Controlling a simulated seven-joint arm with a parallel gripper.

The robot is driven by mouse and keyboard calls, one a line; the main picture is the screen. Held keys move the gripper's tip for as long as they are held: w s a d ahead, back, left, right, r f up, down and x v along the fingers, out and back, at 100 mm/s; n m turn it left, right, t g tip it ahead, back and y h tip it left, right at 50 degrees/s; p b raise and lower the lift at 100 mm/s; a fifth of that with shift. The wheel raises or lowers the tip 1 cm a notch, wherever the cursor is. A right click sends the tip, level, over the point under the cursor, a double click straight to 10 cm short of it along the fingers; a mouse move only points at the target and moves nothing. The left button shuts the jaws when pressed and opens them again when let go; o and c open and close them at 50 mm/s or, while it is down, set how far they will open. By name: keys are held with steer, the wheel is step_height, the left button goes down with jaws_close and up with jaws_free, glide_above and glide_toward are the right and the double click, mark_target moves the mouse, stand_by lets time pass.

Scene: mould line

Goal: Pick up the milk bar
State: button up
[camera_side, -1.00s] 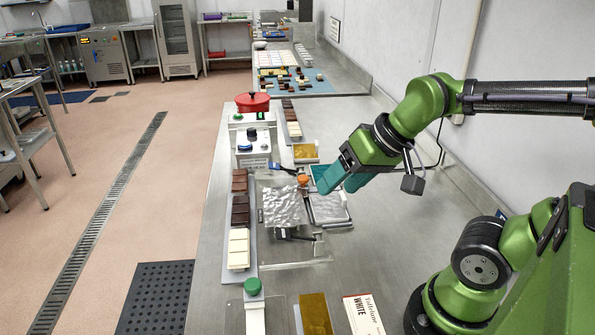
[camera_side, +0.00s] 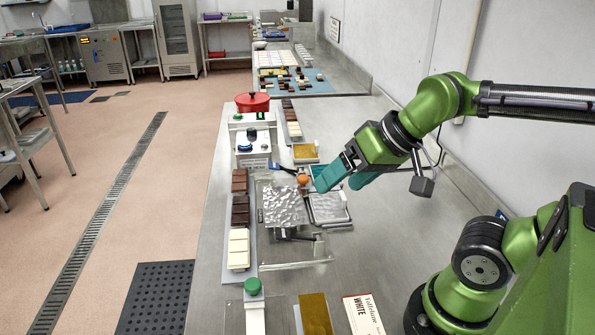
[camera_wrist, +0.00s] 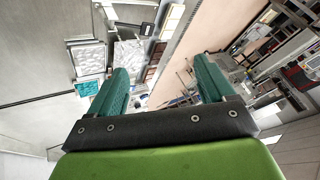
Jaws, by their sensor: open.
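A row of bars lies on a narrow strip left of the foil-covered plate. The far one is a brown bar (camera_side: 239,180), which looks like the milk bar; a darker brown bar (camera_side: 240,210) and a white bar (camera_side: 238,249) lie nearer. My gripper (camera_side: 342,182) is open and empty, right of the row and above the bench near the foil trays. In the wrist view, my gripper (camera_wrist: 163,82) has its two teal fingers wide apart. Brown bars (camera_wrist: 154,62) show small between them; which one is the milk bar is hard to tell there.
A control box (camera_side: 253,148), red lidded pot (camera_side: 252,102) and green button (camera_side: 252,287) stand along the line.

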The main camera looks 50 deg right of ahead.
steer(key=w+f+g, duration=0.1)
steer(key=f, duration=0.1)
steer(key=m+g+h, duration=0.2)
steer(key=m+h, duration=0.3)
steer(key=h, duration=0.2)
glide_above(239, 178)
steer(key=s+a, duration=0.3)
steer(key=s, duration=0.1)
step_height(239, 178, down, 14)
steer(key=shift+r, duration=0.1)
steer(key=shift+w+a+x, duration=0.15)
steer(key=shift+x, duration=1.35)
steer(key=shift+w+a+x, duration=0.15)
steer(key=shift+x, duration=1.35)
steer(key=c, duration=1.1)
